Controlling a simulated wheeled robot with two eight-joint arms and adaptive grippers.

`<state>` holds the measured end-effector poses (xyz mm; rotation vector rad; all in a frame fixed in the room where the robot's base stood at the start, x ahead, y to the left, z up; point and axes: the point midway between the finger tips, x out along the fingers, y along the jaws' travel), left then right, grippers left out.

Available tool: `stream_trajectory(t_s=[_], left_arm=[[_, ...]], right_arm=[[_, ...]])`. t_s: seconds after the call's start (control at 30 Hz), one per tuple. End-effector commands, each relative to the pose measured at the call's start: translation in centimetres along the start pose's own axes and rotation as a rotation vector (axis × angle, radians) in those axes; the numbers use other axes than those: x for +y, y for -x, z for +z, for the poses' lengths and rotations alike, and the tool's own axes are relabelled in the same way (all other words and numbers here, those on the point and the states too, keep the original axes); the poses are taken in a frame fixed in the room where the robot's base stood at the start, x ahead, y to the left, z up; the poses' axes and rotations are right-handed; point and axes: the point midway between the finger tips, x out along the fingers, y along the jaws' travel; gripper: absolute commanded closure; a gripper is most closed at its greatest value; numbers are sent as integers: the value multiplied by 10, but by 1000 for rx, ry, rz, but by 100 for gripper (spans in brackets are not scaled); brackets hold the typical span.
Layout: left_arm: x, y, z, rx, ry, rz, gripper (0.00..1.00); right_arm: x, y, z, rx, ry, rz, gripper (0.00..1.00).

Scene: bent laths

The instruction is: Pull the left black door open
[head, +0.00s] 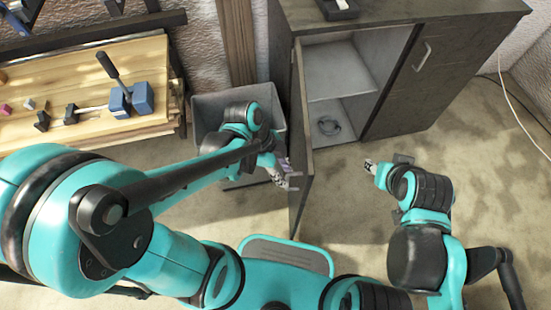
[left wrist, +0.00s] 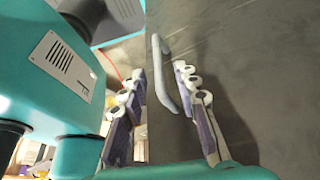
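The left black door (head: 301,150) of the dark cabinet stands swung wide open and shows nearly edge-on in the head view. Its grey face (left wrist: 240,60) fills the right of the left wrist view, with a pale bar handle (left wrist: 166,75) on it. My left gripper (head: 287,177) is at the door's outer face, near its free end. In the left wrist view its two fingers (left wrist: 162,88) are apart, with the handle between them in the picture; I see no clear contact. My right gripper (head: 371,166) is to the right of the door, before the cabinet; its fingers are unclear.
The right door (head: 408,85) is closed. A grey bin (head: 208,105) stands left of the door. A wooden workbench (head: 90,85) with tools is farther left. Carpet is clear at right.

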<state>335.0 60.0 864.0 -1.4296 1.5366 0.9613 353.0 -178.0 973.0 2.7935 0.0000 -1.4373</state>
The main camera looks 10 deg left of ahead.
Motion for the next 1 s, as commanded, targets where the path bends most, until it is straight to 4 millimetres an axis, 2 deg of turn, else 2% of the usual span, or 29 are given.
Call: stream_trajectory(t_s=[0.2, 0.43, 0.6, 1.0], left_arm=[[1, 44, 0, 0, 2, 0, 69], [0, 78, 0, 0, 1, -1, 69], [0, 88, 0, 0, 1, 0, 69], [0, 89, 0, 0, 0, 0, 69]], right_arm=[[0, 0, 0, 0, 0, 0, 60], [0, 0, 0, 0, 0, 0, 60], [0, 0, 0, 0, 0, 0, 60], [0, 0, 0, 0, 0, 0, 60]])
